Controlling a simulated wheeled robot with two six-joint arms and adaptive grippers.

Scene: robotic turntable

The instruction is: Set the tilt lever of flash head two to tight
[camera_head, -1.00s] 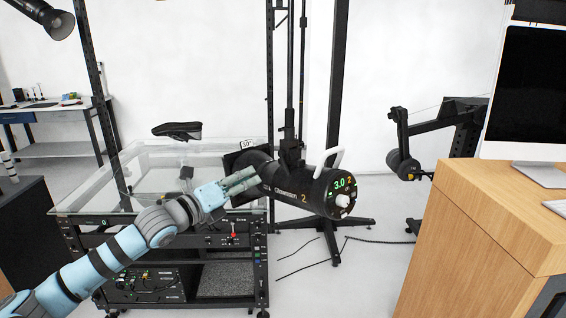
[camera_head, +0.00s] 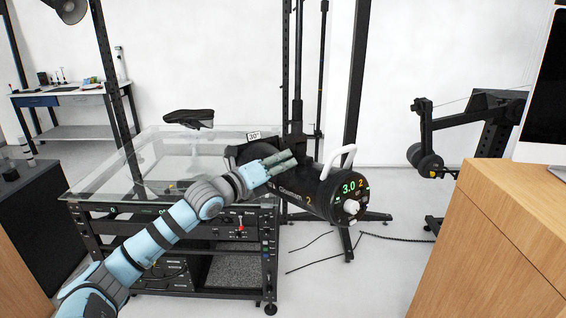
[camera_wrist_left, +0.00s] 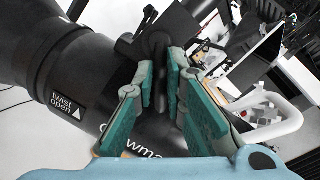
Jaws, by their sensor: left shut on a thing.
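Flash head two (camera_head: 318,201) is a black cylinder with a green "3.0", an orange "2" and a white handle, hung from a stand. It also shows in the left wrist view (camera_wrist_left: 75,75) with a "twist open" label. My left gripper (camera_head: 283,160) reaches its upper side near the bracket. In the left wrist view my teal left fingers (camera_wrist_left: 162,80) are shut on a dark, narrow piece by the bracket, which appears to be the tilt lever (camera_wrist_left: 160,62). The fingers hide much of it, and its setting cannot be read. My right gripper is not in view.
A glass-topped turntable (camera_head: 105,172) with a black shoe (camera_head: 190,118) above it stands at left. A wooden cabinet (camera_head: 490,240) with a monitor (camera_head: 545,85) stands at right. Stand poles (camera_head: 357,80) rise behind the flash head. Cables lie on the floor.

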